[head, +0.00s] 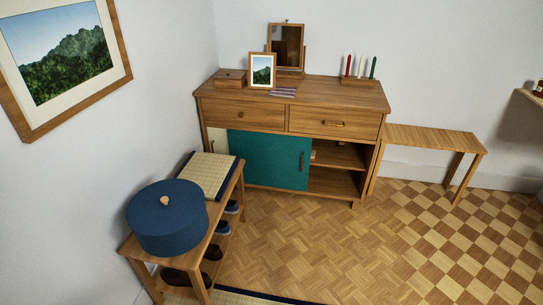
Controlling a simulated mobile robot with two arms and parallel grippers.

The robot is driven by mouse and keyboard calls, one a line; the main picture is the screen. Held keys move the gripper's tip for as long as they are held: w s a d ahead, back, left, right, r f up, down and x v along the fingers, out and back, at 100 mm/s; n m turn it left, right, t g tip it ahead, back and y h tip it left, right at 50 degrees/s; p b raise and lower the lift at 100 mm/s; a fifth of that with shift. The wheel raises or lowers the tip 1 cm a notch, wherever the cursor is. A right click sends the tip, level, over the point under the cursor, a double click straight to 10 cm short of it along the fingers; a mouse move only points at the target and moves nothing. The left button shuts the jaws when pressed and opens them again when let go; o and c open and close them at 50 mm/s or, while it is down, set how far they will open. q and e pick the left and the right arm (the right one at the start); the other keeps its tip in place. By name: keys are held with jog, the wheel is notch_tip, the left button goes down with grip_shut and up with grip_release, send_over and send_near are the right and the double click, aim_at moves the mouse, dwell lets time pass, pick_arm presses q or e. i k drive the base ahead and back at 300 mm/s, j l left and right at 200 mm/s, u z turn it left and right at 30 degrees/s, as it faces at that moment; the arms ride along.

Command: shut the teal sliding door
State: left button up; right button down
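The teal sliding door (269,160) is in the lower front of the wooden sideboard (291,96), in the head view. A cream panel (217,141) shows at the far left of the front, partly hidden by the bench. Neither of my grippers is in view.
A low bench (225,193) with a round blue box (167,217), a woven mat and shoes below stands at the left front. A narrow wooden side table (433,140) stands right of the sideboard. The parquet floor (310,235) before the sideboard is clear.

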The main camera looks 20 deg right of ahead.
aim_at(274, 161)
jog(key=i+l+u, duration=0.3)
jog(key=i+l, duration=0.15)
jog(key=l, duration=0.15)
jog(key=i+l+u, duration=0.35)
jog(key=l, duration=0.3)
